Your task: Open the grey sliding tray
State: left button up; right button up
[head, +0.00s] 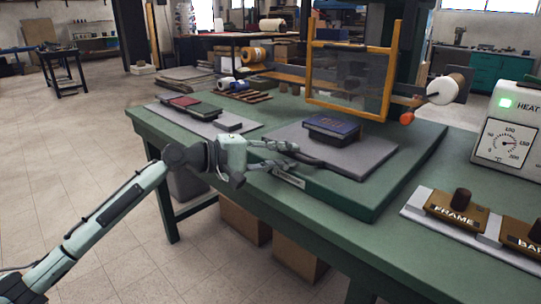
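The grey sliding tray (372,160) is a flat slab on a raised green base on the workbench. A dark blue book (332,122) lies on a dark block on it. A dark bar, seemingly the tray's handle (312,163), runs along its front edge. My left gripper (295,157) is at the front left of the tray, with its fingers apart near the bar's left end. I cannot tell whether the fingers touch the bar or are around it. My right gripper is not in view.
A framed clear screen (350,75) stands behind the tray. A heat gauge box (508,138) and FRAME block (456,211) are at right. Books lie on a grey mat (222,123) at left. Boxes stand under the bench.

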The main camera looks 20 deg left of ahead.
pick_arm(q)
jog(key=v, duration=1.1)
jog(key=shift+s, duration=0.25)
jog(key=shift+a+r, duration=0.1)
jog(key=shift+a, duration=0.05)
jog(key=s+d+f+m+g+y, duration=0.1)
jog(key=s+f+m+g+y, duration=0.2)
jog(key=f, duration=1.3)
jog(key=s+f+m+g+y, duration=0.1)
jog(key=s+f+m+y, duration=0.2)
jog(key=f, duration=1.3)
jog(key=s+d+f+m+g+y, duration=0.2)
jog(key=s+f+m+g+y, duration=0.2)
jog(key=s+f, duration=1.1)
jog(key=shift+s+d+f+m+g+y, duration=0.15)
jog(key=shift+s+f+m+g+y, duration=0.2)
jog(key=shift+s+m+y, duration=0.75)
